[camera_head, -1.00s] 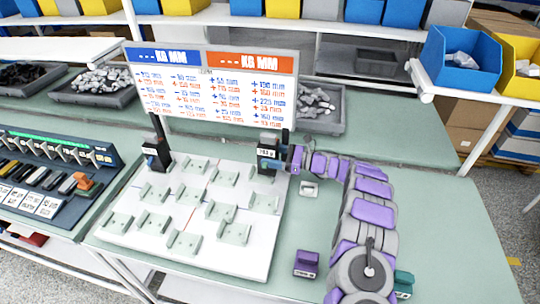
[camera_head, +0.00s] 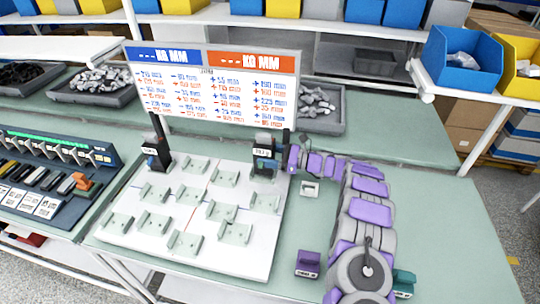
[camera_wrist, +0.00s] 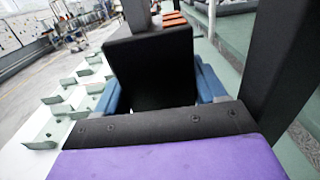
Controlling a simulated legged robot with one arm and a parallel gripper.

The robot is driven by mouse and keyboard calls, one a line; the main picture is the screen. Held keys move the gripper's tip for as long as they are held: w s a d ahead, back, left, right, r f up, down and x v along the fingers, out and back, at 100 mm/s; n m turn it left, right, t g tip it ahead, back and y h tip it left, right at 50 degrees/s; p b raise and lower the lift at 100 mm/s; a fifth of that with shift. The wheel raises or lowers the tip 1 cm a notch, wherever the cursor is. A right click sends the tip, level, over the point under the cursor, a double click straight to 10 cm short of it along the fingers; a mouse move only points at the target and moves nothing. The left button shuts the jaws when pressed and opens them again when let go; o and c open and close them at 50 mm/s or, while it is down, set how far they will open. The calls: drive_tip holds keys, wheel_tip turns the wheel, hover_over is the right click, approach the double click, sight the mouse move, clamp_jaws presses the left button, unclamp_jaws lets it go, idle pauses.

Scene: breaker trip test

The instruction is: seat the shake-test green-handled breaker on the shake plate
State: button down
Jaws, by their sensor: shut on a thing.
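My gripper (camera_head: 264,164) is at the back right corner of a white board (camera_head: 250,258). It is shut on a black block (camera_wrist: 150,65), which sits between the blue fingers in the wrist view. No handle colour shows on that block. In the head view a black box with a white label (camera_head: 262,151) is at the gripper; I cannot tell whether it is the held block. A green-handled piece (camera_head: 403,283) lies on the bench, partly behind my arm. Grey-green brackets (camera_head: 186,243) stand on the board; I cannot tell which part is the shake plate.
Black posts (camera_head: 157,130) stand at the board's back corners, one close to my gripper. A purple-handled piece (camera_head: 307,262) and a small pale cradle (camera_head: 310,188) are on the bench. A sign (camera_head: 210,85) stands behind. The bench right of my arm is mostly clear.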

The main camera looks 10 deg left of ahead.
drive_tip(key=shift+a, duration=0.15)
drive_tip(key=shift+d+f, duration=0.15)
drive_tip(key=shift+d, duration=0.2)
drive_tip(key=shift+a+f, duration=0.25)
drive_tip(key=shift+f, duration=0.2)
drive_tip(key=shift+d+f+b, duration=0.1)
drive_tip(key=shift+f+b, duration=0.3)
drive_tip(key=shift+f, duration=0.1)
drive_tip(key=shift+r, duration=0.15)
drive_tip(key=shift+d+r, duration=0.1)
drive_tip(key=shift+r, duration=0.65)
drive_tip(key=shift+a+p, duration=0.35)
drive_tip(key=shift+a, duration=0.1)
idle(1.4)
